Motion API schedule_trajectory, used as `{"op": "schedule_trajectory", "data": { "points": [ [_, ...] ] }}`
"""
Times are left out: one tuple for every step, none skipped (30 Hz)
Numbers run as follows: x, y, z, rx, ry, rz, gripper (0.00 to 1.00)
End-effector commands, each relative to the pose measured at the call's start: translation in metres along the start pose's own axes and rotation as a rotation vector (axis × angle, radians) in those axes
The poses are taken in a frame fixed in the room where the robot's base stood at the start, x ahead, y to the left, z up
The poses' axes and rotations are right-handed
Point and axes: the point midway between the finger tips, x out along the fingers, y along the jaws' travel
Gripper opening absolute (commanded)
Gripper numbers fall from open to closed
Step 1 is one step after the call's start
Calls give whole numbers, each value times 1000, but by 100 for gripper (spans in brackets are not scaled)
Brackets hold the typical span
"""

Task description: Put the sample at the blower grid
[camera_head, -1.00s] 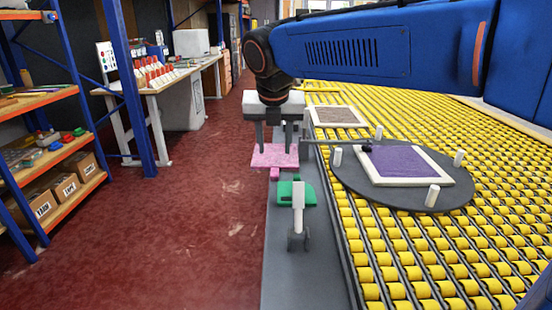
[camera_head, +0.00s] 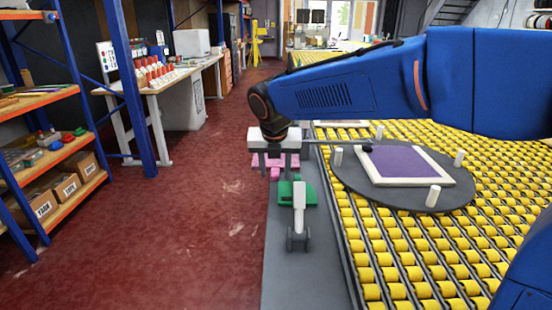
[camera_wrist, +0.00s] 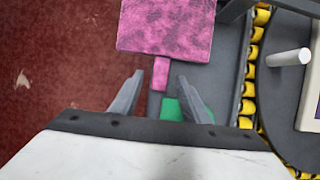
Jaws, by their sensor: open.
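The sample, a mottled pink square with a narrow tab, lies at the edge of the grey ledge in the head view (camera_head: 276,171), partly hidden behind my gripper. The wrist view shows the sample (camera_wrist: 165,25) whole at its near side, cut by the top edge, with its tab pointing toward me. My gripper (camera_wrist: 158,90) is open and empty. Its two fingers stand either side of the line of the tab, with the tab's end near the gap between the tips. In the head view my gripper (camera_head: 274,173) is over the ledge. I cannot make out a blower grid.
A green holder (camera_head: 308,192) and an upright white post (camera_head: 299,205) stand on the grey ledge (camera_head: 285,275) just nearer. A dark round turntable (camera_head: 350,183) with white pegs and a framed purple piece (camera_head: 400,161) sits on yellow rollers at right. Red floor is free at left.

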Motion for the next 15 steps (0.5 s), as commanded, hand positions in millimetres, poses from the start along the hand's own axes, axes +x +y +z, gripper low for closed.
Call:
{"op": "schedule_trajectory", "data": {
  "points": [
    [1,0,0,0,0,0,42],
    [1,0,0,0,0,0,42],
    [1,0,0,0,0,0,42],
    [1,0,0,0,0,0,42],
    [1,0,0,0,0,0,42],
    [1,0,0,0,0,0,42],
    [1,0,0,0,0,0,37],
    [1,0,0,0,0,0,30],
    [1,0,0,0,0,0,21],
    [1,0,0,0,0,0,14],
    [1,0,0,0,0,0,6],
    [1,0,0,0,0,0,0],
    [1,0,0,0,0,0,0],
    [1,0,0,0,0,0,0],
    [1,0,0,0,0,0,0]
  ]
}}
